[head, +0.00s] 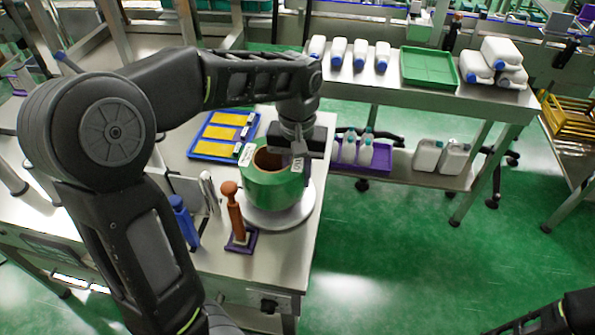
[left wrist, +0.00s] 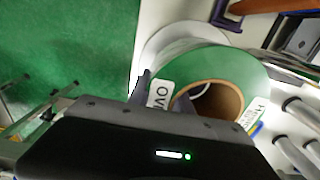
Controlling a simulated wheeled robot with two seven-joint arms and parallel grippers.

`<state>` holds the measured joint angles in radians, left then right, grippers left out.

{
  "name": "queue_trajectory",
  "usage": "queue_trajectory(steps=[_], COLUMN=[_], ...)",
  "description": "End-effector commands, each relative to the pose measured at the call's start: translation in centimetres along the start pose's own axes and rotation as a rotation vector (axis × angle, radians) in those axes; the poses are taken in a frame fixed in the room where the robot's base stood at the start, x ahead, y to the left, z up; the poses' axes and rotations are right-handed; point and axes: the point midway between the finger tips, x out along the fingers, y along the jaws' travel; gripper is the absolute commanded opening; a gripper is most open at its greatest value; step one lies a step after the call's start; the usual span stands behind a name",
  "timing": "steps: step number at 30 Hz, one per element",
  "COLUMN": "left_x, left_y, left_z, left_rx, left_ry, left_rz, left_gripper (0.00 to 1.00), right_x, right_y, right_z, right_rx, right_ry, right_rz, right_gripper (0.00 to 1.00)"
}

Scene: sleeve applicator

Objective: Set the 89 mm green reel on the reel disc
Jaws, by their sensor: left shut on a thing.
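The green reel (head: 270,186) is a thick green roll with a brown cardboard core and white labels. In the head view it is upright over the pale round reel disc (head: 282,216); I cannot tell whether it rests fully on it. My left gripper (head: 297,155) comes from above and is shut on the reel's wall at its right side. The left wrist view shows the green reel (left wrist: 222,68) with its core, and part of the disc (left wrist: 172,40) beyond it. My right gripper is not seen; only a dark arm piece shows at the lower right.
A blue tray (head: 196,153) with yellow pieces lies behind. A bench with white bottles and a green tray (head: 428,68) stands at the back right.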

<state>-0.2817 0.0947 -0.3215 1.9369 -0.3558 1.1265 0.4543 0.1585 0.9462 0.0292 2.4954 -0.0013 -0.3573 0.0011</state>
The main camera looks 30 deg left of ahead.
Motion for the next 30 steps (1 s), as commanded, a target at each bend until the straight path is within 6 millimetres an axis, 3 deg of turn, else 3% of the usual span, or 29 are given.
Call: queue_trajectory(steps=[18,19,26,30], left_x=[1.0,1.2,1.2,1.2], left_y=[0.0,0.0,-0.1,-0.1], left_z=[-0.1,0.0,0.0,0.0], left_rx=[0.001,0.0,0.0,-0.001], left_ry=[0.004,0.0,0.0,0.0], left_rz=[0.001,0.0,-0.001,-0.003], left_gripper=[0.0,0.28,0.47,0.47], right_x=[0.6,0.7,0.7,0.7], right_y=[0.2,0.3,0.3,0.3], right_z=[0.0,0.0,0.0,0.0], right_rx=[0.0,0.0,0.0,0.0], right_ry=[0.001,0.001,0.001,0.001], right_rz=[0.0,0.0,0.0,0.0], right_gripper=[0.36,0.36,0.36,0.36])
